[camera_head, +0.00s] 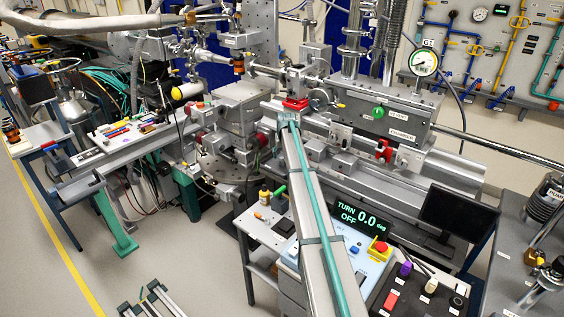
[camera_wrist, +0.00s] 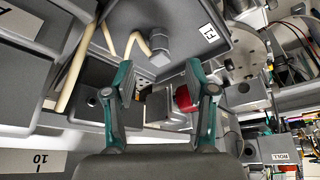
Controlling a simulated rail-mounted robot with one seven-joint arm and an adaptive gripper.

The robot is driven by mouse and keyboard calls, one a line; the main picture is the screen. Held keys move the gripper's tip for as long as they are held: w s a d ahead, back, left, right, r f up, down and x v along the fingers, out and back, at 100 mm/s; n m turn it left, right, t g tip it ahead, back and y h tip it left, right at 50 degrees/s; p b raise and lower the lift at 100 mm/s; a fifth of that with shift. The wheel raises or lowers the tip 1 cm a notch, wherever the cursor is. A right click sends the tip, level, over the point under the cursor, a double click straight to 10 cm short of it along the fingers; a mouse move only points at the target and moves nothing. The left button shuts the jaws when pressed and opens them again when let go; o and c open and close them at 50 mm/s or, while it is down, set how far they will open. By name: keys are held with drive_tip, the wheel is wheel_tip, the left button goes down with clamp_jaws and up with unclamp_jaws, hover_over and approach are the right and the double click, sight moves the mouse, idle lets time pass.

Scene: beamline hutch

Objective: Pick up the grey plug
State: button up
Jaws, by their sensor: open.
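In the wrist view, a grey faceted fitting (camera_wrist: 160,47) with a cream cable running from it looks like the grey plug. It lies against a dark grey panel or box, just beyond and between the two fingertips. My gripper (camera_wrist: 158,70) has its teal fingers spread apart, with nothing between them. I cannot tell how large the gap to the plug is, or whether it is seated in a socket. In the head view, my arm reaches up to the bench equipment near a red block (camera_head: 295,103). The fingers are too small to make out there, and I cannot pick out the plug.
In the wrist view, a red knob (camera_wrist: 184,99) sits close by the right finger, and another cream cable (camera_wrist: 76,70) runs at the left. A box labelled ROLL (camera_wrist: 280,152) is lower right. In the head view, a grey chamber (camera_head: 385,100) with a gauge (camera_head: 424,63) stands to the right.

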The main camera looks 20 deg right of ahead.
sight(282, 158)
drive_tip(key=shift+p+x, duration=1.35)
drive_tip(key=shift+x, duration=1.5)
drive_tip(key=shift+c, duration=0.4)
clamp_jaws()
